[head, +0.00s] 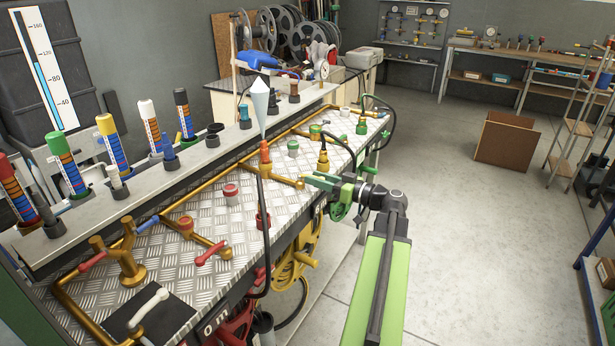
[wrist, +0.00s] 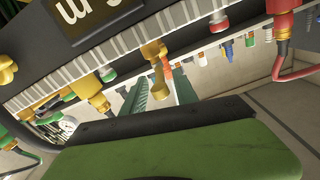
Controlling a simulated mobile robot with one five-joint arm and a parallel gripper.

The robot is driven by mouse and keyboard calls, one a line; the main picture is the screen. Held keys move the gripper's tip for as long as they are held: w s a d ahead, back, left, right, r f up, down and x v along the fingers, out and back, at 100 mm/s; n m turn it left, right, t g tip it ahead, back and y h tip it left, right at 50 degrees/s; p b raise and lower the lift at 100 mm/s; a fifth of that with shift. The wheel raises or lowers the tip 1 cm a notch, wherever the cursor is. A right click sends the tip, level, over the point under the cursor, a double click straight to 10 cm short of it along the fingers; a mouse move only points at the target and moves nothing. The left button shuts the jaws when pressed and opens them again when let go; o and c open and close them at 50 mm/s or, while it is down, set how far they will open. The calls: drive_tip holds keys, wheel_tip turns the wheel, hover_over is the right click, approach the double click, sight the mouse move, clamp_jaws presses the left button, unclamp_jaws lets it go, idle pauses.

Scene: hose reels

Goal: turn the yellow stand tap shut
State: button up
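The yellow stand tap's golden lever (head: 286,181) sticks out over the ridged metal bench top toward my gripper in the head view. In the wrist view the lever (wrist: 157,72) stands between the two green fingers, with a gap visible on either side. My gripper (head: 312,180) is at the bench's right edge, its fingertips close to the lever's end. In the wrist view my gripper (wrist: 161,84) is open. Whether a finger touches the lever cannot be told. My gripper's green body hides the lower part of the wrist view.
A yellow hose fitting (head: 323,157) with a black hose stands just behind my gripper. A red-handled tap (head: 212,252) is nearer. Open floor lies to the right.

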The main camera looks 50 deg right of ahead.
drive_tip(key=shift+x, duration=1.7)
clamp_jaws()
drive_tip(key=shift+a, duration=0.1)
